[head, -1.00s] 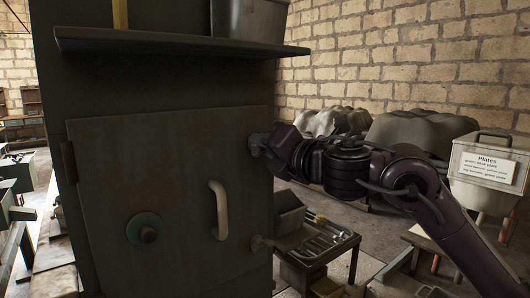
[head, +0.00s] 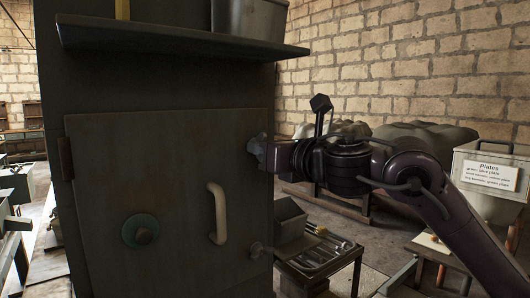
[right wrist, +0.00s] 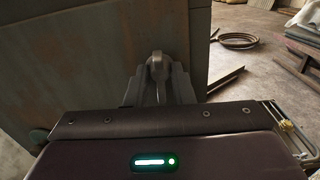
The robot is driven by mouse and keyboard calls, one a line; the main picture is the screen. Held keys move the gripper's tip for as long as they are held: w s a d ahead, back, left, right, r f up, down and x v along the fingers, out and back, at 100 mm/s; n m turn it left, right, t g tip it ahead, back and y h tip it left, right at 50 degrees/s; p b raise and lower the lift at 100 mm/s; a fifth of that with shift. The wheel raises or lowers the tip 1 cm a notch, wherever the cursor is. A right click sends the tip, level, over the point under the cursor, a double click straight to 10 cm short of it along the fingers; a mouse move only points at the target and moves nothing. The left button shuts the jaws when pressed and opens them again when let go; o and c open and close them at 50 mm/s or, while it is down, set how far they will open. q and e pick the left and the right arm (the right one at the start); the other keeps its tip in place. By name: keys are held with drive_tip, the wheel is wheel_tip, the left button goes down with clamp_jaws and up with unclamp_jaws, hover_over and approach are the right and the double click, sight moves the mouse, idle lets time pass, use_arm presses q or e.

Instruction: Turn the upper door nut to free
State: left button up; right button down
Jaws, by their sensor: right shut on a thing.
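The grey-green metal door (head: 170,190) is closed on the dark cabinet. The upper door nut (head: 256,147) is a grey fitting at the door's upper right edge, partly hidden by my gripper. My right gripper (head: 266,155) reaches it from the right and is shut on it. In the right wrist view, the nut's rounded grey top (right wrist: 157,66) shows between the two fingers (right wrist: 159,88). A lower nut (head: 257,250) sits further down the same edge. My left gripper is not in view.
A pale handle (head: 217,213) and a round green knob (head: 140,230) stick out of the door. A shelf (head: 180,40) juts out above it. A low tool table (head: 318,258) stands right of the cabinet. A labelled bin (head: 490,178) is at far right.

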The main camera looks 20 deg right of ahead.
drive_tip(key=shift+n, duration=0.4)
drive_tip(key=c, duration=1.3)
unclamp_jaws()
drive_tip(key=shift+o, duration=0.2)
drive_tip(key=b+v, duration=0.2)
drive_tip(key=v, duration=0.5)
drive_tip(key=shift+s+d, duration=0.15)
drive_tip(key=shift+s, duration=0.2)
